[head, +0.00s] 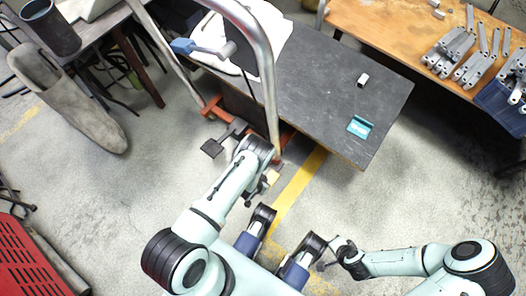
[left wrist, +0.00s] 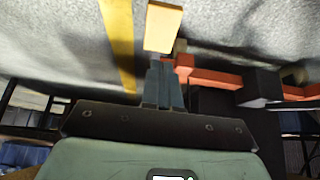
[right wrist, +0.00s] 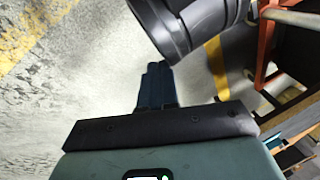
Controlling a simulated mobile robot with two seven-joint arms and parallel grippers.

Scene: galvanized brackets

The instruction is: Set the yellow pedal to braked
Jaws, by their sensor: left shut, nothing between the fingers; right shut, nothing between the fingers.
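The yellow pedal (left wrist: 162,28) shows in the left wrist view as a flat yellow block, just beyond my left gripper's fingertips (left wrist: 160,66). Whether they touch it is unclear. In the head view the pedal (head: 272,178) is a small pale yellow patch low by the orange frame, partly hidden by my left arm. My left gripper (head: 251,195) is shut and empty there, close beside the pedal. My right gripper (head: 326,262) is shut and empty, low at the front, away from the pedal; its fingers show in the right wrist view (right wrist: 157,72).
An orange base frame (left wrist: 212,78) carries the pedal; a black pedal (head: 212,147) sits to its left. A bent metal tube (head: 262,50) rises above. A dark table (head: 320,85) stands behind. A yellow floor stripe (head: 298,190) runs nearby. Floor at right is clear.

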